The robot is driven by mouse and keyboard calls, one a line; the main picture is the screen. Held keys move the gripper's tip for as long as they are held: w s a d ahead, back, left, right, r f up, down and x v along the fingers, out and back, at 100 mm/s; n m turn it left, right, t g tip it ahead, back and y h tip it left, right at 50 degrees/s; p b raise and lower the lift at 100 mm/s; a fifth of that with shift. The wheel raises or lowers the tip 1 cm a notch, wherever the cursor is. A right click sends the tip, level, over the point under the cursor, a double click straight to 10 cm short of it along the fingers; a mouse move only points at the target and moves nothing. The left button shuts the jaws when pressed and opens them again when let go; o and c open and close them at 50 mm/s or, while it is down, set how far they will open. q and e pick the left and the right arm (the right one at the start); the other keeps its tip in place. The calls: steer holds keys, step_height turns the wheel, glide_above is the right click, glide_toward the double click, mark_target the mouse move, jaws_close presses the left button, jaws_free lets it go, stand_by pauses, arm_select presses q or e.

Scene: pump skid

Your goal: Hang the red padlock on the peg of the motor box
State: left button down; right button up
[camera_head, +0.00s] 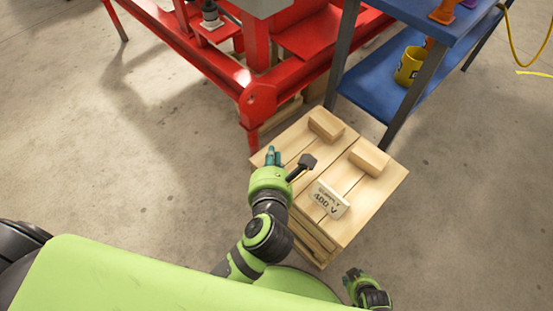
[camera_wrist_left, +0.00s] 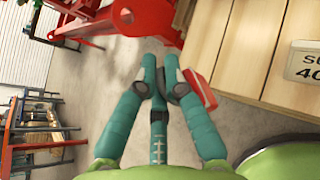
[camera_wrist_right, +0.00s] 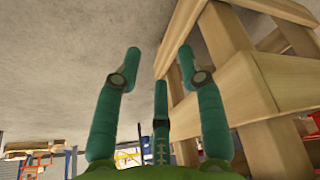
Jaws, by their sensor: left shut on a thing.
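My left gripper (camera_head: 273,157) is above the near left edge of a wooden crate. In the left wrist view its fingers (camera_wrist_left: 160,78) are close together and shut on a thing. A red block with a pale stripe, seemingly the red padlock (camera_wrist_left: 201,88), shows just right of the fingertips, partly hidden by a finger. The padlock cannot be made out in the head view. My right gripper (camera_head: 358,279) is low by the crate's near side; its fingers (camera_wrist_right: 160,55) are apart and empty. I cannot make out the motor box's peg.
The wooden crate (camera_head: 375,207) bears wood blocks (camera_head: 326,124) and a 400 V sign (camera_head: 328,200). The red skid frame (camera_head: 258,100) stands behind it, with a grey box (camera_head: 258,5) at the top edge. A blue shelf (camera_head: 365,88) holds a yellow mug (camera_head: 409,66). Floor at left is clear.

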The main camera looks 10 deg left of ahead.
arm_select(q)
steer(key=w+f+b, duration=0.2)
steer(key=b, duration=0.1)
steer(key=w+f+b, duration=0.2)
steer(key=f, duration=0.1)
steer(key=w+a+f+b, duration=0.1)
steer(key=w+f+b, duration=0.1)
steer(key=f+b, duration=0.1)
steer(key=shift+w+f+b, duration=0.1)
steer(key=shift+w+b, duration=0.25)
steer(key=shift+w, duration=0.05)
steer(key=shift+d, duration=0.1)
arm_select(e)
step_height(320, 180, up, 15)
steer(key=w+a+g, duration=0.1)
steer(key=shift+f+m, duration=0.2)
steer(key=shift+m, duration=0.1)
steer(key=shift+w, duration=0.1)
arm_select(q)
steer(key=c, duration=1.8)
jaws_free()
steer(key=shift+f, duration=0.2)
steer(key=o, duration=0.5)
steer(key=shift+c, duration=0.2)
arm_select(e)
steer(key=shift+r, duration=0.1)
arm_select(q)
steer(key=shift+r, duration=0.15)
